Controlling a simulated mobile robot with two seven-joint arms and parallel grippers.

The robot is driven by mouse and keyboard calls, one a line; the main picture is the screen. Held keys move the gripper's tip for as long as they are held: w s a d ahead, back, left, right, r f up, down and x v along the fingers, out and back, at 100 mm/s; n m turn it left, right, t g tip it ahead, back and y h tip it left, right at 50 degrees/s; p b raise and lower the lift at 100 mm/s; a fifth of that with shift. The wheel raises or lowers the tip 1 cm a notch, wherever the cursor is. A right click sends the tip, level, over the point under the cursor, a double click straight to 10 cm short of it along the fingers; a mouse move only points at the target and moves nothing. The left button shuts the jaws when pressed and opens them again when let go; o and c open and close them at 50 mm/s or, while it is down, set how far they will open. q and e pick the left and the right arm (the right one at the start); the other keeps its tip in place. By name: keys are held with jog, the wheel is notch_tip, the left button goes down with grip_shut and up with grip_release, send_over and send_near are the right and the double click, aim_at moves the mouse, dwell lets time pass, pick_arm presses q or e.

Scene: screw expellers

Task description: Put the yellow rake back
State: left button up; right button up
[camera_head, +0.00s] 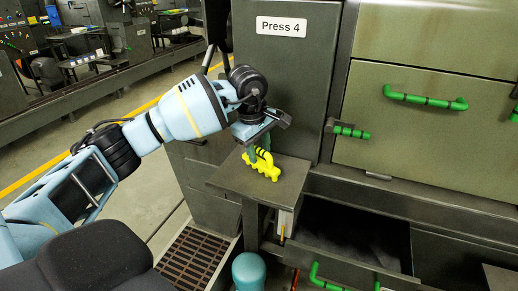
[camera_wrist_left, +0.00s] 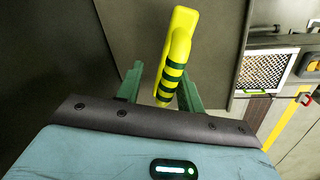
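The yellow rake (camera_head: 260,169) rests on a small grey shelf (camera_head: 292,176) in front of Press 4. Its toothed head lies on the shelf, and its handle has dark green bands. My left gripper (camera_head: 256,155) is above the shelf at the rake. In the left wrist view, the rake handle (camera_wrist_left: 177,50) lies between the two green fingers of my left gripper (camera_wrist_left: 160,80). A gap shows between the left finger and the handle; the right finger is close to it. The fingers appear open around the handle. My right gripper is not in view.
An open drawer (camera_head: 345,236) with a green handle is below right of the shelf. Press panels with green handles (camera_head: 425,98) stand at the right. A blue-green cylinder (camera_head: 250,272) and a brown floor grate (camera_head: 197,258) are below the shelf. Free floor lies at the left.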

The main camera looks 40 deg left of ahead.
pick_arm(q)
notch_tip(320, 180, up, 12)
jog(key=s, duration=0.2)
jog(key=shift+a, duration=0.15)
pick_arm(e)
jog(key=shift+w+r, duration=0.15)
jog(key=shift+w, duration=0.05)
pick_arm(q)
jog(key=shift+s, duration=0.1)
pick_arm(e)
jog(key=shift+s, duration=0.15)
